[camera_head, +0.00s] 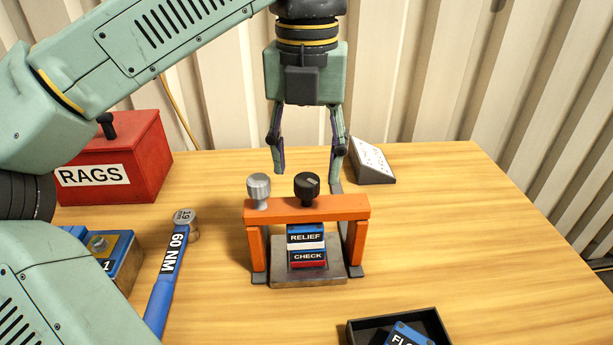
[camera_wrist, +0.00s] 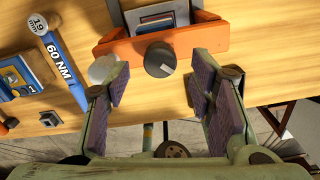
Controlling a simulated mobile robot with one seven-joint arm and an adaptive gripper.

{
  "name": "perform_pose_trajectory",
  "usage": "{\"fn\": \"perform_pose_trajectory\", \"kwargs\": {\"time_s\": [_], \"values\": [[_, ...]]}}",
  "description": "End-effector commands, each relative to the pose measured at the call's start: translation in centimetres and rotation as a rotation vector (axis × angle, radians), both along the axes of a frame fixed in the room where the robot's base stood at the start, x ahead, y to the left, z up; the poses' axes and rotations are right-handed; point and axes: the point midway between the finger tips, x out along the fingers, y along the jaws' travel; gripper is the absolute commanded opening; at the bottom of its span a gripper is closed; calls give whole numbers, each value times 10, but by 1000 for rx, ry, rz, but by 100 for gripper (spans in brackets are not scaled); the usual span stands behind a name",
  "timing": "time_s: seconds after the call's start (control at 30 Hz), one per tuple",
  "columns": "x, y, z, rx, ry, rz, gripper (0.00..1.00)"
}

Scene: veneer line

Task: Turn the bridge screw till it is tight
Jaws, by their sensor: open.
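An orange bridge (camera_head: 330,207) stands over a metal base plate (camera_head: 278,280). A black knob with a pale mark (camera_head: 307,187) is on top at its middle, and a silver knob (camera_head: 258,189) is at its left end. Under the bridge lies a stack of blocks (camera_head: 306,245) labelled RELIEF and CHECK. My gripper (camera_head: 307,176) is open and empty, pointing down. In the wrist view, the black knob (camera_wrist: 160,60) shows centrally between the spread fingers, apparently untouched. The left finger partly covers the silver knob (camera_wrist: 103,69). I cannot tell how tight either knob is.
A blue 60 NM wrench (camera_head: 168,275) lies left of the bridge, near a blue block (camera_head: 125,262). A red RAGS box (camera_head: 120,155) stands back left. A grey wedge panel (camera_head: 372,162) is behind right. A black tray (camera_head: 365,333) is in front. The table's right side is clear.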

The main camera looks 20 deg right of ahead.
Motion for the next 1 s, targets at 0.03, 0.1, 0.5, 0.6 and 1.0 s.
{"fn": "perform_pose_trajectory", "kwargs": {"time_s": [0.03,0.1,0.5,0.6,1.0], "values": [[0,0,-7,-1,3,-3,50],[0,0,-15,-1,0,-1,50],[0,0,-29,-1,-1,0,50],[0,0,-29,-1,-1,0,47],[0,0,-29,-1,-1,-1,20]]}}
